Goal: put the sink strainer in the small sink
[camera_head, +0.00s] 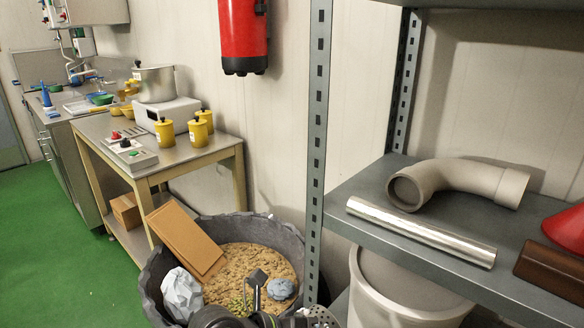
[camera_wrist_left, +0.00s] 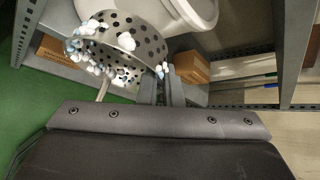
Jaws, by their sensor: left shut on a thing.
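The sink strainer (camera_wrist_left: 125,40) is a perforated metal piece with white and pale blue bits on it, seen in the left wrist view. My left gripper (camera_wrist_left: 161,90) is shut on it, and the strainer sits at the fingertips. In the head view, part of the strainer (camera_head: 320,316) shows at the bottom edge, beside my left gripper (camera_head: 290,321), in front of the waste bin. The sink counter (camera_head: 45,119) with a faucet (camera_head: 73,66) stands at the far left back; the small sink's basin is not clearly visible. My right gripper is not in view.
A dark bin (camera_head: 150,285) holds cardboard, crumpled paper and brown waste. A steel table (camera_head: 185,150) carries a pot (camera_head: 155,84) and yellow canisters. A grey shelf (camera_head: 400,240) with a pipe elbow (camera_head: 458,182) and metal tube (camera_head: 420,231) stands at right. Green floor (camera_head: 60,250) is clear at left.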

